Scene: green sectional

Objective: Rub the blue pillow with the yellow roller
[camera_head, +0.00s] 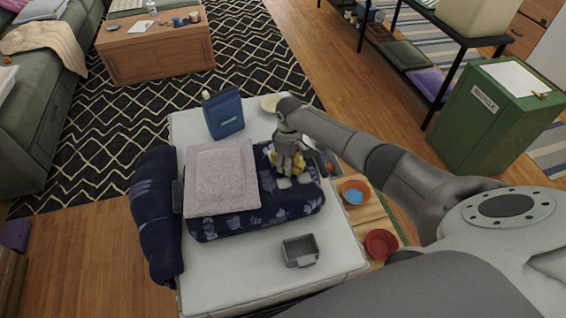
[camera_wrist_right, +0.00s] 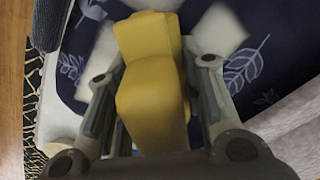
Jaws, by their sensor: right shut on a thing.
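The blue pillow (camera_head: 255,216), dark navy with pale leaf prints, lies flat on a white table. A greyish-pink folded cloth (camera_head: 221,178) covers its left and middle part. My right gripper (camera_head: 286,163) is over the pillow's right back part, shut on the yellow roller (camera_head: 273,157). In the right wrist view the yellow roller (camera_wrist_right: 152,85) sits between the two fingers, over the pillow (camera_wrist_right: 280,35). Pale patches (camera_head: 303,179) show on the pillow beside the gripper. Whether the roller touches the pillow is hard to tell. My left gripper is out of view.
A dark blue patterned roll (camera_head: 158,215) hangs at the table's left edge. A blue box (camera_head: 223,113) stands behind the pillow. A small grey tray (camera_head: 300,251) lies in front. Orange (camera_head: 355,191) and red (camera_head: 381,243) bowls are to the right. The table's front left is clear.

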